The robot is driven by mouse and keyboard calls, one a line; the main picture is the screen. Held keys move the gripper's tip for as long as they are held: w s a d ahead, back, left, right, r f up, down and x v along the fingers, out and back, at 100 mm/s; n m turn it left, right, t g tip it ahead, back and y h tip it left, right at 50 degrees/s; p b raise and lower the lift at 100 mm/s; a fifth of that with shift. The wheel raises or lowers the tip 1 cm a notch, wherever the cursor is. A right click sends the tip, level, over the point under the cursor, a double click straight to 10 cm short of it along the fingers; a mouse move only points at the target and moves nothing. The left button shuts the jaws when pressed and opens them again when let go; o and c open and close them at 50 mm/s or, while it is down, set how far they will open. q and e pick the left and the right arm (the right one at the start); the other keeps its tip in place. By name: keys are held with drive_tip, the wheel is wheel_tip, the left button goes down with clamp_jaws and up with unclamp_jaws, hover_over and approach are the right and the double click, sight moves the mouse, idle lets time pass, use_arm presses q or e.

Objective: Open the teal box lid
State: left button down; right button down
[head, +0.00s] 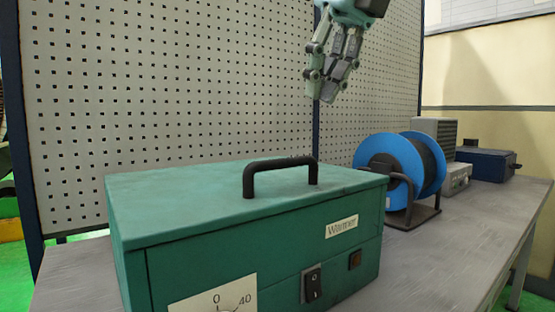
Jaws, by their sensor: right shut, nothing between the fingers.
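The teal box (250,262) stands on the workbench in the head view, with a "Warmer" label, a switch and a dial plate on its front. Its teal lid (190,196) lies flat and closed on top. A black bar handle (280,167) stands up from the lid. My right gripper (327,95) hangs above and behind the handle, fingers pointing down, well apart from the lid. It is shut and empty. My left gripper is not in view.
A blue cable reel (392,165) on a stand is right of the box, with a grey device (457,178) and a dark blue box (487,163) beyond it. A perforated panel (170,85) rises behind. The grey bench (440,255) is clear at front right.

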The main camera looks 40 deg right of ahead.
sight(305, 191)
drive_tip(key=shift+g+h, duration=0.3)
drive_tip(key=shift+h, duration=0.3)
drive_tip(key=b+x, duration=0.1)
drive_tip(key=x, duration=0.3)
drive_tip(key=b+x, duration=0.1)
drive_tip(key=x, duration=0.3)
drive_tip(key=s+d+x, duration=0.1)
drive_tip(key=x, duration=0.3)
drive_tip(key=shift+s+f+b, duration=0.1)
drive_tip(key=shift+f+b, duration=0.1)
drive_tip(key=shift+b, duration=0.2)
